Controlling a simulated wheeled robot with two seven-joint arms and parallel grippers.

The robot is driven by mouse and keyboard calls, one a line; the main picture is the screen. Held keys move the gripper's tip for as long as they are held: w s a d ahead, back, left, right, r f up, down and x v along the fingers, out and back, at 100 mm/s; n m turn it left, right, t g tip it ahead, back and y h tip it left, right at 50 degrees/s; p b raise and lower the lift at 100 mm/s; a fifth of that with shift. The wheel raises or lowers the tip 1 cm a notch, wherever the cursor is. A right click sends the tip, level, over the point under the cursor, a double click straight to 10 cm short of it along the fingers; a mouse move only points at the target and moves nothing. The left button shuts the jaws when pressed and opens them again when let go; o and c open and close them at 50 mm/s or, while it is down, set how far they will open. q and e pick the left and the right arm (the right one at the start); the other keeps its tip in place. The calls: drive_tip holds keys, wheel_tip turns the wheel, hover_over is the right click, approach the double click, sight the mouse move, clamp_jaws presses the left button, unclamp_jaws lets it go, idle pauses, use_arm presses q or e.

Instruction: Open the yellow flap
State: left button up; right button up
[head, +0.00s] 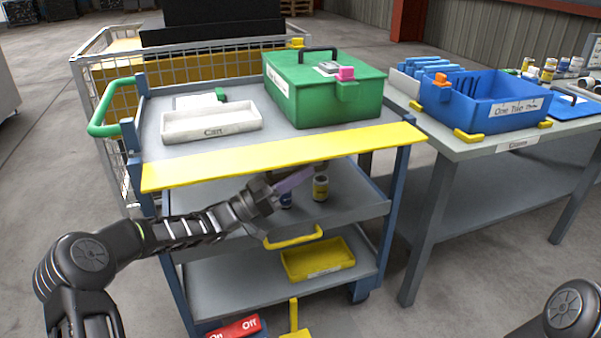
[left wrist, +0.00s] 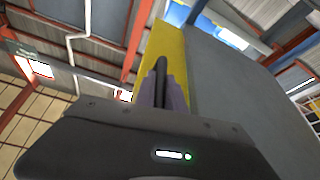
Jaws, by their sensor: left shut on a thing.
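The yellow flap (head: 270,158) is a long strip along the front edge of the grey cart's top. It also shows in the left wrist view (left wrist: 174,45), beside a grey panel. My left gripper (head: 298,180) is below the flap's front edge, pointing right and up. In the left wrist view its purple-grey fingers (left wrist: 161,88) are shut on a dark bar (left wrist: 161,72) that lies against the yellow strip. How the bar joins the flap is hidden. My right gripper is out of view; only part of my right arm shows at bottom right.
The cart top (head: 240,110) carries a white tray (head: 211,122) and a green box (head: 325,88). Small bottles (head: 320,188) stand on the middle shelf, near my left gripper. A yellow bin (head: 318,260) sits lower. A table (head: 475,148) with a blue bin (head: 485,100) stands right.

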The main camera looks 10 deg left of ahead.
sight(295, 161)
use_arm(q)
clamp_jaws()
idle(0.8)
drive_tip(key=n+p, duration=0.1)
drive_tip(key=r+n+t+y+p, duration=0.1)
drive_tip(key=n, duration=0.1)
drive_tip(key=r+n+y+p, duration=0.1)
drive_tip(key=n+p, duration=0.1)
drive_tip(key=shift+s+d+r+t, duration=0.25)
drive_tip(key=shift+s+t, duration=0.1)
drive_tip(key=shift+t, duration=0.05)
drive_tip(key=o, duration=0.7)
unclamp_jaws()
drive_tip(key=shift+c, duration=0.2)
